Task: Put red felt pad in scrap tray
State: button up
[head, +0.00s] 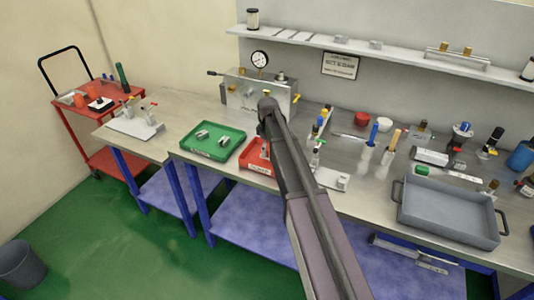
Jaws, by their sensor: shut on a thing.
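The red tray (243,163) with a pale label on its front stands on the bench, left of centre; I cannot read the label. My arm crosses the picture from the bottom, and its end is above the back right of this tray. My gripper (264,135) is mostly hidden behind the arm's end. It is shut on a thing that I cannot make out. Something small and grey shows at the tray's right side, partly covered by the arm. I cannot pick out the red felt pad for certain. A red round thing (362,118) lies farther right on the bench.
A green tray (190,150) with small metal parts stands left of the red tray. A metal box with a gauge (259,60) is behind. Bottles and tools crowd the bench at right, with a grey bin (447,227) at its front edge.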

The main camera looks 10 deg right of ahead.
aim_at(268, 153)
jog(key=shift+w, duration=0.1)
jog(key=shift+w+d, duration=0.1)
jog(key=shift+w, duration=0.15)
jog(key=shift+w+d+f+b, duration=0.1)
jog(key=shift+w+f+b, duration=0.2)
jog(key=shift+f+b, duration=1.5)
jog(key=shift+f, duration=0.05)
jog(key=shift+f, duration=0.15)
jog(key=o, duration=0.9)
notch_tip(268, 153, up, 12)
jog(key=p, duration=1.2)
jog(key=shift+r, duration=0.2)
